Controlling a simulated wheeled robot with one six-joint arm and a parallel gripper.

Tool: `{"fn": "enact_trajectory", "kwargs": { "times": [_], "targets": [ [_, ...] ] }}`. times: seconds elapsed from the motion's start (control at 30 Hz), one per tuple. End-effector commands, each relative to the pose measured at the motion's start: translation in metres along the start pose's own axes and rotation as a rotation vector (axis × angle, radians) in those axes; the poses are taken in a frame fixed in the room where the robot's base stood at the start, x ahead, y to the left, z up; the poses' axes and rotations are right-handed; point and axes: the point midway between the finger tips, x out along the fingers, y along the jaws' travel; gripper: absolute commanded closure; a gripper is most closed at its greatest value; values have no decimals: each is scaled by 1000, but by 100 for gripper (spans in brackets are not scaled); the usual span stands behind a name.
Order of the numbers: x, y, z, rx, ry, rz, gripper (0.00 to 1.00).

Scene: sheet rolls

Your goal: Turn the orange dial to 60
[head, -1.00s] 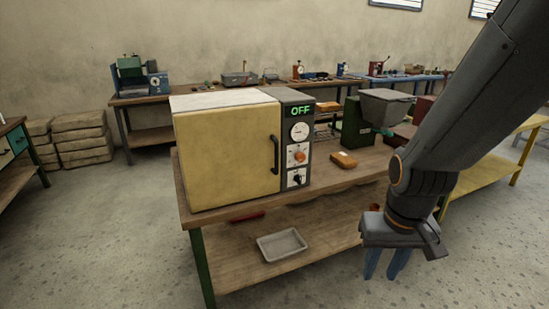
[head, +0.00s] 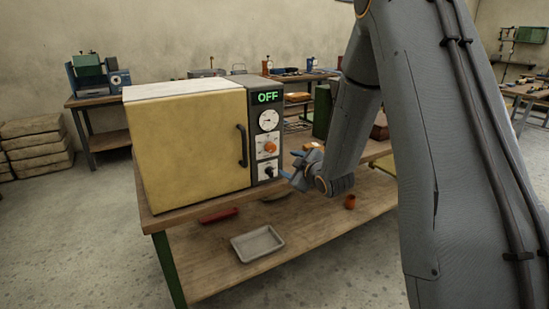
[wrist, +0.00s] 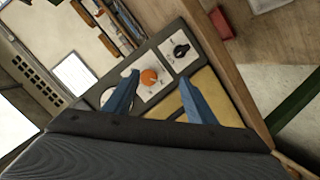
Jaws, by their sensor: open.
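The orange dial (head: 270,147) sits on the grey control panel of a yellow oven (head: 190,140), between a round white gauge (head: 268,120) above and a black knob (head: 268,171) below. The panel's display (head: 268,97) reads OFF in green. In the wrist view the orange dial (wrist: 149,77) shows beyond and between my blue fingertips, with the black knob (wrist: 181,49) up and to its right. My gripper (head: 288,169) is open and empty, to the right of the panel and apart from the dial. The dial's exact setting is too small to read.
The oven stands on a wooden bench (head: 185,220). Its black door handle (head: 242,146) is just left of the panel. A grey tray (head: 257,245), a red item (head: 218,215) and an orange pot (head: 350,201) lie on the lower shelf. A green machine (head: 323,110) stands behind my arm.

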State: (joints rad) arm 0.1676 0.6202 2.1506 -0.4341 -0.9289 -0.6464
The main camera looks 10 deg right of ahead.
Motion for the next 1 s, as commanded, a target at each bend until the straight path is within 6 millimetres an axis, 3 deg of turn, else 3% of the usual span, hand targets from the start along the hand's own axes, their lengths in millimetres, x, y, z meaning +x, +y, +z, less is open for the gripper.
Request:
{"fn": "enact_trajectory", "kwargs": {
  "times": [0.1,0.3,0.47,0.8,1.0],
  "targets": [
    [21,3,1,-99,140,72,49],
    [30,8,-7,-184,267,148,49],
    [40,11,-12,-195,286,159,49],
    [87,18,-27,-194,283,158,49],
    [101,19,-31,-192,282,157,49]
  ]
}}
